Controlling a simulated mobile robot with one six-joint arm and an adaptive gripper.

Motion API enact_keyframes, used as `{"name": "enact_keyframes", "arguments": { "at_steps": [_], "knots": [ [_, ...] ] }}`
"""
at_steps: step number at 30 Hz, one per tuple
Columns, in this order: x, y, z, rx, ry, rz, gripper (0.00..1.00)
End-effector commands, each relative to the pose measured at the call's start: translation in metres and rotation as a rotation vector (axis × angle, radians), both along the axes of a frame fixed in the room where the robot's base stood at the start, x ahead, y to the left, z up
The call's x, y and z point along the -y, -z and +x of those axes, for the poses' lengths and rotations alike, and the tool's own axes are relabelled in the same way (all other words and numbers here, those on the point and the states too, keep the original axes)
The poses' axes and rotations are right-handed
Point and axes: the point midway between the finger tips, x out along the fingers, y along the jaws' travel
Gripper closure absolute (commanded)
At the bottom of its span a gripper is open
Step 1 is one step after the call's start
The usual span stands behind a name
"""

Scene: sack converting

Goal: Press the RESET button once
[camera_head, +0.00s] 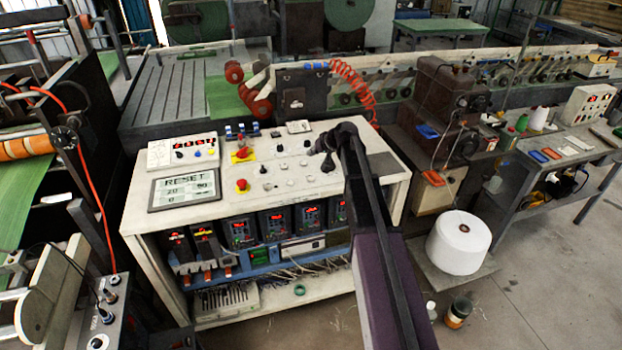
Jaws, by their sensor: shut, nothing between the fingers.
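The word RESET shows on a grey display panel (185,188) with numbers below it, lying at the left of the white control cabinet's top. No separate button with a readable RESET label can be made out. My gripper (327,164) is dark, shut and empty, over the right part of the cabinet top, right of the display and red buttons. Whether it touches the panel cannot be told.
A white box (182,152) with a red readout and small knobs stands behind the display. Red rollers (257,104) and a coiled red hose (354,88) are at the cabinet's back. A white spool (458,243) stands at the right. Open floor is at the far right.

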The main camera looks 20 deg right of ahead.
Motion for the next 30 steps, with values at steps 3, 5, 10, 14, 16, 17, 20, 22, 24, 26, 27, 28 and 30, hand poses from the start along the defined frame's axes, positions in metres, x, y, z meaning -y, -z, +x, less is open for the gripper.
{"name": "enact_keyframes", "arguments": {
  "at_steps": [3, 5, 10, 14, 16, 17, 20, 22, 24, 26, 27, 28, 30],
  "knots": [
    [0.0, 0.0, 0.0, -0.001, -0.001, 0.0, 1.0],
    [0.0, 0.0, 0.0, -0.001, -0.001, 0.0, 1.0],
    [0.0, 0.003, 0.0, -0.001, 0.0, -0.001, 1.0],
    [0.0, 0.008, 0.0, -0.002, -0.001, -0.001, 1.0],
    [0.0, 0.013, 0.0, -0.002, -0.001, -0.001, 1.0],
    [0.0, 0.015, -0.001, -0.002, -0.001, -0.001, 1.0],
    [0.0, 0.022, 0.0, -0.002, -0.001, -0.001, 1.0],
    [0.0, 0.028, 0.0, -0.002, -0.001, -0.001, 1.0],
    [0.0, 0.034, 0.0, -0.002, -0.001, -0.001, 1.0],
    [0.0, 0.039, -0.001, -0.002, -0.001, -0.001, 1.0],
    [0.0, 0.042, 0.0, -0.002, -0.001, -0.001, 1.0],
    [0.0, 0.045, -0.001, -0.002, -0.001, -0.001, 1.0],
    [0.0, 0.051, -0.001, -0.002, -0.001, -0.001, 1.0]
  ]
}}
